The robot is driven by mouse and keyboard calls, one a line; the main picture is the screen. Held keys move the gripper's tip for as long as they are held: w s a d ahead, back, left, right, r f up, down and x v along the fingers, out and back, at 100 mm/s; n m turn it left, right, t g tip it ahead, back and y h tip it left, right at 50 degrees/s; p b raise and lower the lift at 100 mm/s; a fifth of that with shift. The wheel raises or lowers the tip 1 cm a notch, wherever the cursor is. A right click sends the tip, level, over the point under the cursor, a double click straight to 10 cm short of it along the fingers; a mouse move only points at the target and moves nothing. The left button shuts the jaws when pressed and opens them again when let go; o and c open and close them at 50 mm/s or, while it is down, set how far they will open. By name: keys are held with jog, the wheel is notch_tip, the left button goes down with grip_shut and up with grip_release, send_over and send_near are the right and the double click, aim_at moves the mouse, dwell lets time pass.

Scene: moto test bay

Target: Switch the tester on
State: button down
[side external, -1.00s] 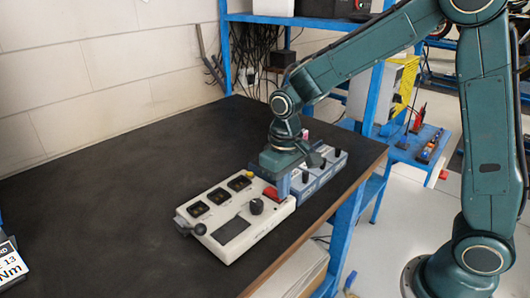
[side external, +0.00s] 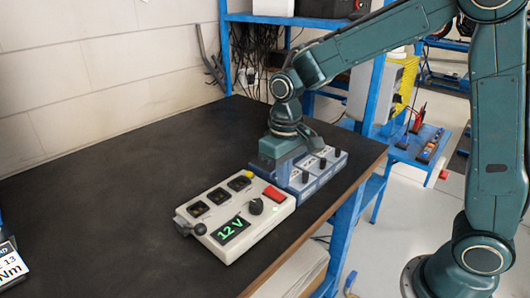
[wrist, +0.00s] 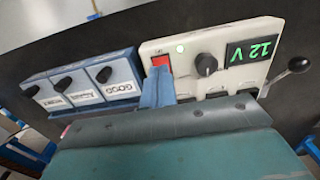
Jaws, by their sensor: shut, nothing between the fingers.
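The tester (side external: 222,252) is a pale box on the dark bench, with a dark knob (side external: 256,206), a lever on its left end and several dark sockets. Its display (side external: 230,231) is lit and reads "12 V" in green. My gripper (wrist: 160,82) is shut and empty. In the side view it is just above and behind the red switch, apart from it.
A blue-grey box (side external: 318,185) with several dark knobs and labels, one reading "GOOD", stands right behind the tester's right end, close to my gripper. A marked block (side external: 10,265) is at the far left edge.

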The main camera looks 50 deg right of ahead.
aim_at(283, 198)
jog(key=shift+r, duration=1.8)
jog(key=s+d+r+t, duration=0.2)
jog(key=s+r, duration=0.1)
jog(key=s, duration=0.6)
jog(key=s+d+r+t, duration=0.3)
jog(key=s, duration=0.7)
jog(key=shift+s+r+t, duration=0.2)
jog(key=shift+r+t, duration=0.1)
jog(key=shift+r, duration=0.1)
jog(key=shift+d, duration=0.1)
